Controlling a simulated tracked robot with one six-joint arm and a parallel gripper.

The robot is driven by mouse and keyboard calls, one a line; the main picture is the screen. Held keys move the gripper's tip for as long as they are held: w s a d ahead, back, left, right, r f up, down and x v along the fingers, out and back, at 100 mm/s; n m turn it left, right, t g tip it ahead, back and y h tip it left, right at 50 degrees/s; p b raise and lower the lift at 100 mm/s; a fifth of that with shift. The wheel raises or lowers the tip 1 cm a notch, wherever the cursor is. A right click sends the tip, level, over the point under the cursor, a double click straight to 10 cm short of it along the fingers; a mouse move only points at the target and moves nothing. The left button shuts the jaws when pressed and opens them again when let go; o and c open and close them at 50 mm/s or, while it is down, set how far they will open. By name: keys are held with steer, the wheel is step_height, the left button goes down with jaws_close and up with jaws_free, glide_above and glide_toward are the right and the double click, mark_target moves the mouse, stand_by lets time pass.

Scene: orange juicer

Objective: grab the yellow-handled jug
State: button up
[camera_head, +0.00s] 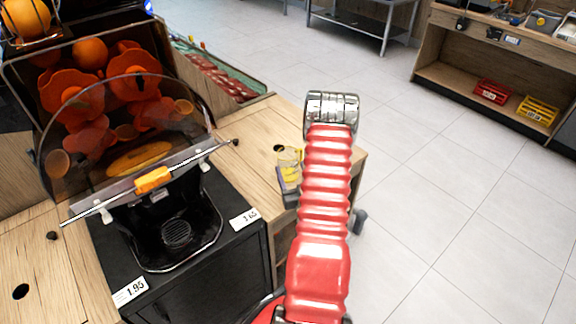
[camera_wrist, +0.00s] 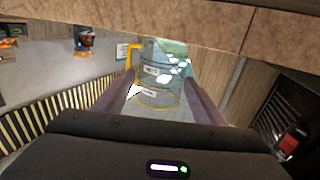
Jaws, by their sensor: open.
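The clear jug (camera_wrist: 160,88) with a yellow handle (camera_wrist: 133,55) shows in the middle of the wrist view. Its handle is at its upper left. My gripper (camera_wrist: 158,92) is open, with one dark finger on each side of the jug in the picture. I cannot tell whether the fingers touch it or how deep it sits between them. In the head view, part of the clear jug (camera_head: 289,165) shows at the wooden counter, just left of my red arm. My arm hides the rest of it, and my gripper is mostly hidden there.
The orange juicer (camera_head: 150,150) with its clear curved cover stands left of the jug. The wooden counter (camera_head: 255,150) has a round hole and ends near my arm. Open tiled floor (camera_head: 450,190) lies to the right. Shelves (camera_head: 470,85) stand at the back right.

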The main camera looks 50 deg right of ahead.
mark_target(287, 153)
steer(key=shift+f+x, duration=0.15)
steer(key=shift+x, duration=1.15)
steer(key=shift+f+x, duration=0.15)
steer(key=shift+x, duration=1.15)
steer(key=shift+c, duration=0.3)
steer(key=c, duration=0.7)
steer(key=shift+r, duration=0.1)
steer(key=shift+r, duration=4.95)
steer(key=shift+a, duration=0.1)
